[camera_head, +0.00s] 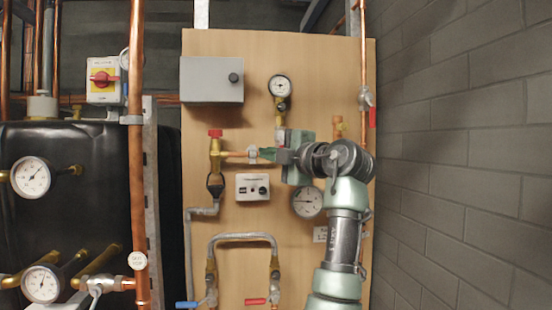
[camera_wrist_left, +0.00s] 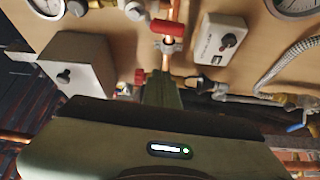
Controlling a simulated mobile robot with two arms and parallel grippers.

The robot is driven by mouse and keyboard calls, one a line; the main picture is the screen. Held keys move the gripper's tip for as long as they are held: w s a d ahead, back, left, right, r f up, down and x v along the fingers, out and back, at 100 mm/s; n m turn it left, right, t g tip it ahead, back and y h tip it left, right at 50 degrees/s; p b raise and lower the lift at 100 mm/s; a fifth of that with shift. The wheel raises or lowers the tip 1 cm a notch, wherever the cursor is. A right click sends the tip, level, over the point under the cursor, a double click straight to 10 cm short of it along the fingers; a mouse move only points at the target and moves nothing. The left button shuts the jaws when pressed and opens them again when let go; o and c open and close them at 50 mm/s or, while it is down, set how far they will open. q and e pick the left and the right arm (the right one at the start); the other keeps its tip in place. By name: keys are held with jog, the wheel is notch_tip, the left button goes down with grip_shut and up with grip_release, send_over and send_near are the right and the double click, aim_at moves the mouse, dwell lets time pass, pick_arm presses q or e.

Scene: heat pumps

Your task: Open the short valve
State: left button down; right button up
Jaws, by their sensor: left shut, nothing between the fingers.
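A short valve with a red handle (camera_wrist_left: 168,27) sits on a copper pipe in the left wrist view. In the head view the silver valve body (camera_head: 253,154) shows on the short horizontal pipe, and its handle is hidden or too small to tell. My left gripper (camera_head: 268,155) is just right of this valve body, in front of the board. In the wrist view its green fingers (camera_wrist_left: 161,88) are together and empty, pointing towards the pipe below the red handle. I cannot tell whether they touch the valve. My right gripper is not in view.
The wooden board (camera_head: 230,120) carries a grey box (camera_head: 212,79), a red-topped brass valve (camera_head: 215,145), a small control box (camera_head: 252,187) and gauges (camera_head: 280,86). A copper pipe (camera_head: 136,200) stands left. A block wall (camera_head: 460,150) closes the right.

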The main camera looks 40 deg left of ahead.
pick_arm(q)
jog(key=d+b, duration=0.1)
jog(key=d, duration=0.6)
jog(key=shift+s+d+f, duration=0.25)
jog(key=shift+s+d, duration=0.15)
jog(key=shift+s, duration=0.05)
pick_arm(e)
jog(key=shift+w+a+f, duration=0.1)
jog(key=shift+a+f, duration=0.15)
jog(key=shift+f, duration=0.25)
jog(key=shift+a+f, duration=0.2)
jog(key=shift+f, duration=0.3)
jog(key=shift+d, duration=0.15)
